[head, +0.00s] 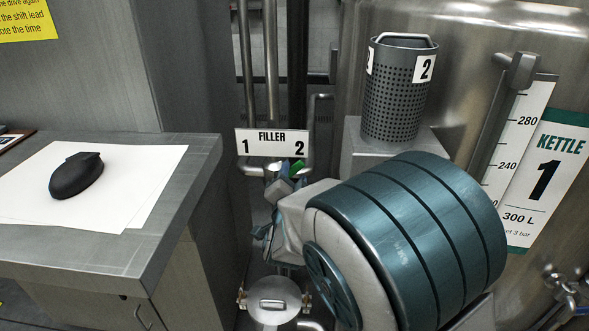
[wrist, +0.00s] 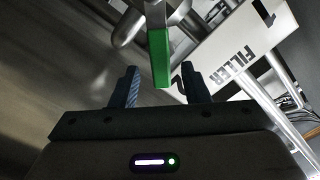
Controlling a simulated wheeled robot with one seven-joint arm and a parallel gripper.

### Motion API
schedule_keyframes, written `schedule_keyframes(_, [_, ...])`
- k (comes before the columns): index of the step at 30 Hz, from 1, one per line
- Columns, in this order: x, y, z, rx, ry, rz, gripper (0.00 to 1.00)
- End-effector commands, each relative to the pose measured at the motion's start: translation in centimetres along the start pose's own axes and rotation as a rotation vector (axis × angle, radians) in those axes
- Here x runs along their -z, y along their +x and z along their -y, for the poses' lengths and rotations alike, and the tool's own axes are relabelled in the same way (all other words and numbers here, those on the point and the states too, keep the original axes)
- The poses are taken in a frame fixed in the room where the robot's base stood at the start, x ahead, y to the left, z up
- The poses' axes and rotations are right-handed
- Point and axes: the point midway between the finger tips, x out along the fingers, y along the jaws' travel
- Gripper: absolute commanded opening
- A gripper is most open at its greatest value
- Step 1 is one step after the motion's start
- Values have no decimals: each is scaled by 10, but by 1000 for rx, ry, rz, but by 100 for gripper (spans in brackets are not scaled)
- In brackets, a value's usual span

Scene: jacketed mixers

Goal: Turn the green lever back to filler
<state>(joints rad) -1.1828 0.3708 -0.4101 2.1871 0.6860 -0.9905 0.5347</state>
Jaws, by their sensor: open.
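The green lever (head: 297,167) shows in the head view just below the "2" end of the white FILLER sign (head: 272,142). Most of the lever is hidden there by my gripper and arm. In the wrist view the green lever (wrist: 159,55) hangs from a metal valve stem. My gripper (wrist: 161,84) is open, with one dark finger on each side of the lever's end. Gaps show between the lever and both fingers. The FILLER sign (wrist: 215,50) lies right of the lever in the wrist view, turned on its side.
Steel pipes (head: 271,60) rise behind the sign. A perforated bin (head: 395,95) marked 2 stands on a ledge beside the kettle (head: 480,50). At left, a grey counter (head: 190,160) holds paper sheets (head: 130,185) and a black mouse (head: 76,176). A round metal lid (head: 270,292) is below.

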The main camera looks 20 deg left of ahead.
Motion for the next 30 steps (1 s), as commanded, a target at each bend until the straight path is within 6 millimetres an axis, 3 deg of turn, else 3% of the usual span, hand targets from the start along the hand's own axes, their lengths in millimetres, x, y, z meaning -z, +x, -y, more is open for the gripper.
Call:
schedule_keyframes(7, [-1,30,1,2,0,1,42])
schedule_keyframes(18, [-1,35,1,2,0,3,42])
schedule_keyframes(23, [-2,35,1,2,0,3,0])
schedule_keyframes(30, [1,36,0,-2,-10,-1,0])
